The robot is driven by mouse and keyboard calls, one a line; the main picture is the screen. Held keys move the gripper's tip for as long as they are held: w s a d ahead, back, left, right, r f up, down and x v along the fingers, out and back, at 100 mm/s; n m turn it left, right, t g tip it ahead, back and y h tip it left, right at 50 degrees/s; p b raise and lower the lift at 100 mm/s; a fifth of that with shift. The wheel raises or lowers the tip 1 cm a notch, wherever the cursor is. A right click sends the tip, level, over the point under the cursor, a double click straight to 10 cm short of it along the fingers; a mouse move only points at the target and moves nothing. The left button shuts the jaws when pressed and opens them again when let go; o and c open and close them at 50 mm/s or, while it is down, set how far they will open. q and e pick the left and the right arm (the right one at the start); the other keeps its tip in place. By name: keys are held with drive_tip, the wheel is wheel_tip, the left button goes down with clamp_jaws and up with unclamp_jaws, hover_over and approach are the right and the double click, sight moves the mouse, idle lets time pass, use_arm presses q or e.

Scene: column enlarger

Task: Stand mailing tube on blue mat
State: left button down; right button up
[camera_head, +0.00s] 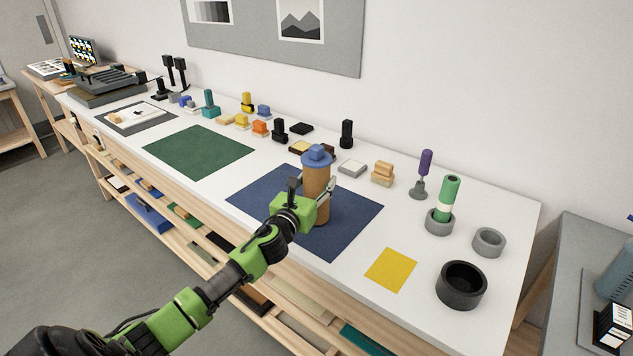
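The mailing tube (316,178) is a brown cylinder with a blue cap (318,155). It is upright over the blue mat (262,190), toward the mat's right half. The gripper hides part of its lower body, and I cannot tell whether its base touches the mat. My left gripper (314,184) reaches in from the lower left, with a finger on either side of the tube. I cannot tell whether the fingers press on it or stand slightly apart. My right gripper is not in view.
A green mat (198,151) lies to the left and a yellow sheet (391,270) to the right. A black ring-shaped container (461,286), a grey ring (489,242) and a green cylinder in a grey holder (447,200) stand at right. Several small blocks line the back.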

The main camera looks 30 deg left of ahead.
use_arm(q)
drive_tip(key=shift+f+b, duration=0.35)
drive_tip(key=shift+f, duration=0.05)
idle(0.4)
drive_tip(key=c, duration=0.9)
unclamp_jaws()
drive_tip(key=shift+f, duration=0.2)
drive_tip(key=shift+s+r, duration=0.1)
drive_tip(key=shift+s+d+p, duration=0.25)
drive_tip(key=shift+s+p, duration=0.1)
drive_tip(key=shift+s, duration=0.95)
drive_tip(key=shift+s+d+p, duration=0.2)
drive_tip(key=shift+s+d, duration=0.05)
drive_tip(key=shift+s, duration=1.05)
drive_tip(key=shift+s+d+p, duration=0.2)
drive_tip(key=shift+s, duration=1.05)
